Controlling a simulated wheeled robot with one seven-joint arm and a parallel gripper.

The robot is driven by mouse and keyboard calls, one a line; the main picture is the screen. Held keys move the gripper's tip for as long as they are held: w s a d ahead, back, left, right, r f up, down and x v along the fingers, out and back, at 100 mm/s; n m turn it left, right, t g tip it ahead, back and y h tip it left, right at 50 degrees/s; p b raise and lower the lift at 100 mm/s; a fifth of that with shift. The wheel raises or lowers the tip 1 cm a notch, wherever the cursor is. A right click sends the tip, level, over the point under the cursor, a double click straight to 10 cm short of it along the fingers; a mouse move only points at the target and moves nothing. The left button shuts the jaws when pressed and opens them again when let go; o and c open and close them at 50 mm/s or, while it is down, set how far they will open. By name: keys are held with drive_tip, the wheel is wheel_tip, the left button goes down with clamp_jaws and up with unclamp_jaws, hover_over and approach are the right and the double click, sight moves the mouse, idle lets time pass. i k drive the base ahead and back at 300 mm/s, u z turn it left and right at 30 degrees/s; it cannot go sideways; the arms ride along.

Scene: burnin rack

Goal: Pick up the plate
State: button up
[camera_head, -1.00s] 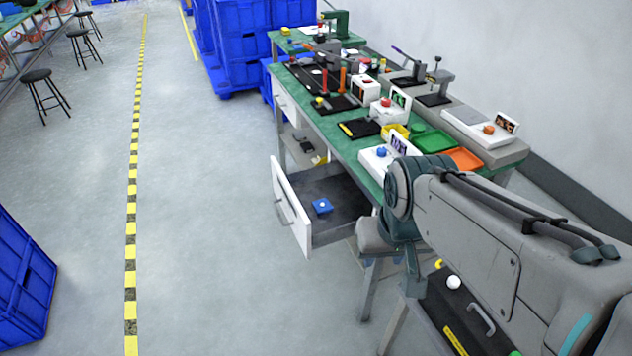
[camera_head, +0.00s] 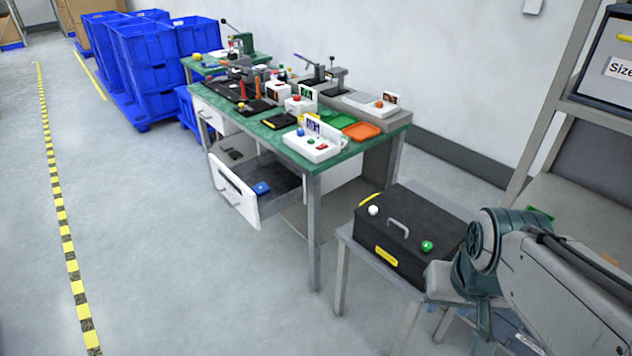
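No object is clearly recognisable as the plate. Two flat shallow pieces that might be it, a green tray (camera_head: 337,118) and an orange tray (camera_head: 361,131), lie on the green-topped workbench (camera_head: 345,156), near its right end. They lie side by side, and I cannot tell which one is meant. My arm shows at the lower right, well apart from the bench and bent downward. My gripper is out of view, so its fingers and anything in them cannot be seen.
The bench's white drawer (camera_head: 236,196) stands open with a blue item (camera_head: 261,188) inside. A black case (camera_head: 412,262) rests on a low grey table (camera_head: 344,240) close to my arm. Blue crates (camera_head: 150,75) stand at the back. Floor at left is clear.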

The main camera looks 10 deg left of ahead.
sight(259, 188)
drive_tip(key=u, duration=0.6)
drive_tip(key=i, duration=0.3)
drive_tip(key=u, duration=1)
drive_tip(key=i, duration=1.9)
drive_tip(key=z, duration=1.35)
drive_tip(key=i, duration=0.4)
drive_tip(key=z, duration=0.3)
